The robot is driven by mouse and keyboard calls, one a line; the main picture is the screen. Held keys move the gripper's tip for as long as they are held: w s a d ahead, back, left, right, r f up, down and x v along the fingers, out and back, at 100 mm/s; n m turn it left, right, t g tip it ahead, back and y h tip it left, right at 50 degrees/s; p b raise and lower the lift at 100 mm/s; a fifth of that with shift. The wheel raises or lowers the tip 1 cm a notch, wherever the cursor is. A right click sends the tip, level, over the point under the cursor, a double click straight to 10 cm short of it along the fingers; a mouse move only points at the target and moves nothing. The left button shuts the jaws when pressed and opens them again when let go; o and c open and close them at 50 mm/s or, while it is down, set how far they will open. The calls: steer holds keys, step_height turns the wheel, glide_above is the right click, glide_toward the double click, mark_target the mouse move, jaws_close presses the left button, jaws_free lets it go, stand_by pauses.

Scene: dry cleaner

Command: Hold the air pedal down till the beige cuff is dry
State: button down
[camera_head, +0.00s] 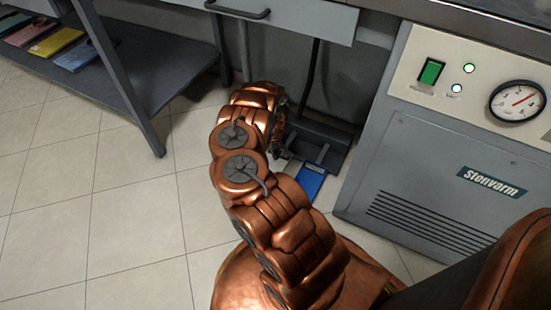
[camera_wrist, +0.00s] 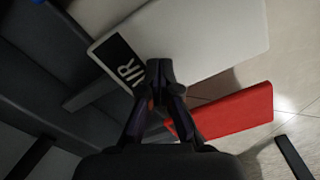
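The air pedal (camera_wrist: 215,38) is a pale grey plate with a black label, partly covered, whose visible letters read "IR"; it fills the upper middle of the wrist view. My gripper (camera_wrist: 160,72) is shut and empty, its fingertips together in front of the label. I cannot tell whether the tips touch the pedal or how far it is pressed. In the head view my copper arm reaches down to the floor by the dark pedal base (camera_head: 318,136), and hides the air pedal and most of my gripper. The beige cuff is in neither view.
A red pedal (camera_wrist: 235,112) lies close right of my fingers. A blue pedal (camera_head: 310,182) shows beside my arm. The grey Stenvarm cabinet (camera_head: 430,190), with lit lamps and a gauge (camera_head: 517,101), stands right. A shelf rack (camera_head: 150,75) stands left. Tiled floor is clear at left.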

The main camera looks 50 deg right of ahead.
steer(key=shift+r+p, duration=2.25)
steer(key=shift+r, duration=0.65)
